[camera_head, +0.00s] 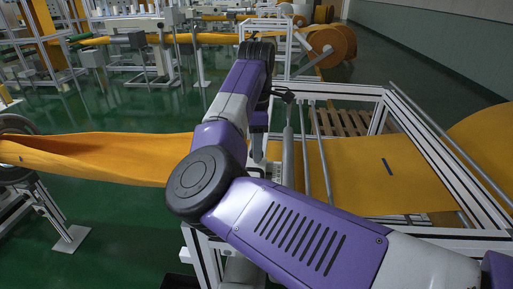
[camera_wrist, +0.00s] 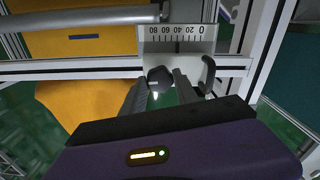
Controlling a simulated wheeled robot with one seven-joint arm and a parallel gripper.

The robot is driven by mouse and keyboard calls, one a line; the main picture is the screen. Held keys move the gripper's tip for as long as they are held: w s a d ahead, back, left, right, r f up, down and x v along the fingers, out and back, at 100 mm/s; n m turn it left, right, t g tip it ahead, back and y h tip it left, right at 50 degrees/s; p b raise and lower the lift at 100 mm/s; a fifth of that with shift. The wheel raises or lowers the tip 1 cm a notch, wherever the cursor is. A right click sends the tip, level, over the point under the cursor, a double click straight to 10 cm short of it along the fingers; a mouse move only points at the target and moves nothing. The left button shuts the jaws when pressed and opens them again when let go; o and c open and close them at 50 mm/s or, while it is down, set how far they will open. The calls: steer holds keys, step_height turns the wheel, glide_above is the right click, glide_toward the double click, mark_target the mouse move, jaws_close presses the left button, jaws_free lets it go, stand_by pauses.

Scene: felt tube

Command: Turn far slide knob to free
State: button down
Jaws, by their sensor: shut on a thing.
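The slide knob (camera_wrist: 160,78) is a dark, faceted knob at the middle of the wrist view, just below a white scale plate (camera_wrist: 178,47) marked from 80 to 0. My gripper (camera_wrist: 161,90) has one finger on each side of it and is shut on the knob. A dark curved lever (camera_wrist: 207,76) stands just right of the right finger. In the head view my own arm mostly hides the gripper and the knob. Whether this is the far knob, and how it is turned, I cannot tell.
An aluminium frame (camera_head: 432,128) carries orange felt (camera_head: 365,170) with a dark mark. Metal rods (camera_head: 320,145) cross beside my arm. More orange felt (camera_head: 90,155) stretches left. Felt rolls (camera_head: 332,45) and machines stand behind. Open green floor (camera_head: 125,235) lies at lower left.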

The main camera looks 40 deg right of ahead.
steer(key=n+b, duration=0.1)
steer(key=n, duration=0.2)
steer(key=shift+n, duration=0.4)
steer(key=n+b, duration=0.1)
steer(key=n, duration=0.2)
steer(key=shift+n+b, duration=0.3)
steer(key=shift+b, duration=0.1)
steer(key=n+b, duration=0.2)
steer(key=n, duration=0.5)
steer(key=n+b, duration=0.1)
steer(key=n, duration=0.3)
steer(key=n+b, duration=0.1)
steer(key=n, duration=0.2)
steer(key=shift+w+n+b, duration=0.1)
steer(key=shift+n+b, duration=0.2)
steer(key=n+b, duration=0.1)
steer(key=n, duration=0.2)
steer(key=shift+n+b, duration=0.55)
steer(key=shift+n, duration=1.35)
steer(key=shift+r+n, duration=0.1)
steer(key=shift+n, duration=0.2)
